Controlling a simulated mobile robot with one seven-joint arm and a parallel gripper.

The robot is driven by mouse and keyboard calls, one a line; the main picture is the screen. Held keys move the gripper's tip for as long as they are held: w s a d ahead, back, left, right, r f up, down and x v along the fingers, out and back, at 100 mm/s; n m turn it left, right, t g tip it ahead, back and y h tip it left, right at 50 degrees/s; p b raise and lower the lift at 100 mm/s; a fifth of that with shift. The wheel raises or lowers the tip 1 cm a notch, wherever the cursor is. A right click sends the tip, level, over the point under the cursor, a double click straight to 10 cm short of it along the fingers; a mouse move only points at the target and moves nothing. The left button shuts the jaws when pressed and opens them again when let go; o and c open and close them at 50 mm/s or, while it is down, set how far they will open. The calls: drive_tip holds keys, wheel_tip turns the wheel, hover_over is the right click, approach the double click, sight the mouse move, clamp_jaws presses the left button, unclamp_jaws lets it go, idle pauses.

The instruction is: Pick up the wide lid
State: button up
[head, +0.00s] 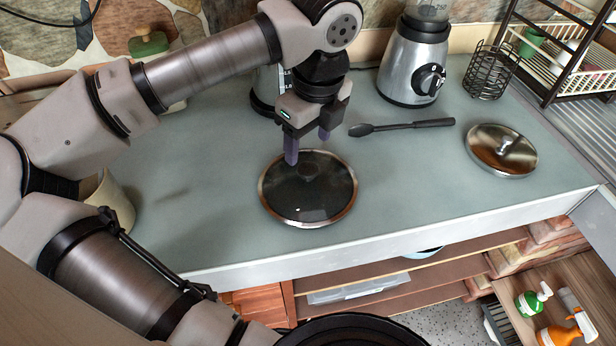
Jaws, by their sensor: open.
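A wide round lid (310,205) with dark glass and a metal rim lies flat on the grey-green countertop. Its dark knob stands near its far half, partly lost against the dark glass. My gripper (307,146) is above the far edge of this lid, pointing down, with its two purple fingers apart and nothing between them. Whether the fingertips touch the lid cannot be told from this view. A smaller steel lid (488,144) with an upright handle lies farther right on the counter.
A black spoon (415,125) lies behind and right of the wide lid. A blender (408,75), a wire holder (488,75) and a dish rack (565,85) stand at the back. A beige pot (115,205) is at left. The counter's front edge is close.

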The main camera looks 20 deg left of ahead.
sight(308, 168)
drive_tip(key=shift+w+a+f+p, duration=0.15)
drive_tip(key=shift+f+p, duration=0.25)
drive_tip(key=shift+f, duration=0.8)
drive_tip(key=shift+w+f+p, duration=0.2)
drive_tip(key=shift+f+p, duration=0.25)
drive_tip(key=shift+f, duration=0.75)
drive_tip(key=shift+w+a+f+p, duration=0.15)
drive_tip(key=shift+f+p, duration=0.25)
drive_tip(key=shift+f, duration=0.8)
drive_tip(key=shift+d, duration=0.1)
drive_tip(key=shift+c, duration=0.4)
clamp_jaws()
